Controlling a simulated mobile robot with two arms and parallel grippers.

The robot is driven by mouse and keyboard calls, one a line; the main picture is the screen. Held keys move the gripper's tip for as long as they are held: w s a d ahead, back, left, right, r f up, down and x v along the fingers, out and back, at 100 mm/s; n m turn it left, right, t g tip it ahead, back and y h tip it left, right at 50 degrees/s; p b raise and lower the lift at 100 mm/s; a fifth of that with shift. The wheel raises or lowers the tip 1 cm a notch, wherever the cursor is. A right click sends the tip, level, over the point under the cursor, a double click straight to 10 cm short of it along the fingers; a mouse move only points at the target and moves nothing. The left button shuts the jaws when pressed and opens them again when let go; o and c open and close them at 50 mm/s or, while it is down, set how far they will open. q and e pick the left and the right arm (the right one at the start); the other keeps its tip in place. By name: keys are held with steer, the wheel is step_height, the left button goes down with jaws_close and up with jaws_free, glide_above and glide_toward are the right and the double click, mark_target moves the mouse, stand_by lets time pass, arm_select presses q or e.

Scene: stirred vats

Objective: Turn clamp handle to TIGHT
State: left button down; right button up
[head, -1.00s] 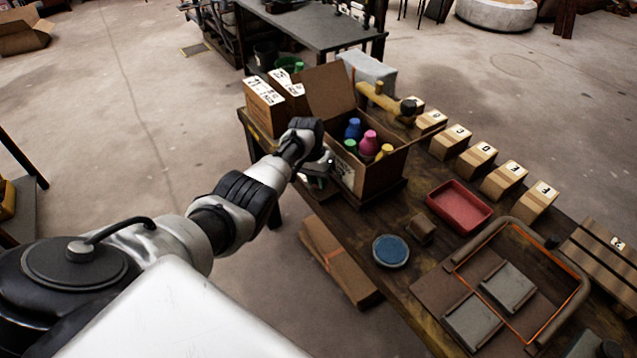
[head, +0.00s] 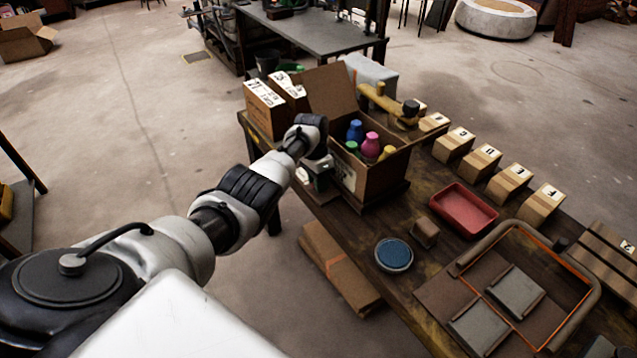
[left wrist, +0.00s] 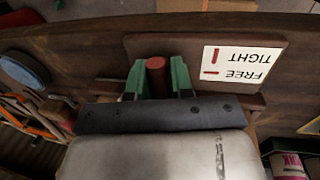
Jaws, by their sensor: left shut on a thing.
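The clamp handle (left wrist: 156,80) is a reddish-brown round bar in the left wrist view, between the two green fingers of my left gripper (left wrist: 158,72). The gripper is shut on it. Beside it, on a brown board (left wrist: 165,43), a white label (left wrist: 240,62) reads TIGHT and FREE upside down, with a red mark by each word. I cannot tell which mark the handle lines up with. In the head view my left gripper (head: 320,172) is at the table's near edge beside the open carton; my wrist hides the handle. My right gripper is not in view.
The open carton (head: 372,172) with coloured bottles stands close to the gripper. A yellow-handled tool (head: 385,99) lies behind it. A red tray (head: 463,208), a blue round dish (head: 394,254) and several lettered blocks (head: 510,183) lie farther right.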

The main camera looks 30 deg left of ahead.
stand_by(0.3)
arm_select(q)
steer(key=c, duration=1)
jaws_free()
steer(key=shift+c, duration=0.2)
step_height(320, 180, up, 11)
steer(key=a+p, duration=0.1)
steer(key=shift+w+a+f, duration=0.2)
steer(key=shift+w+a, duration=0.2)
steer(key=shift+w, duration=0.05)
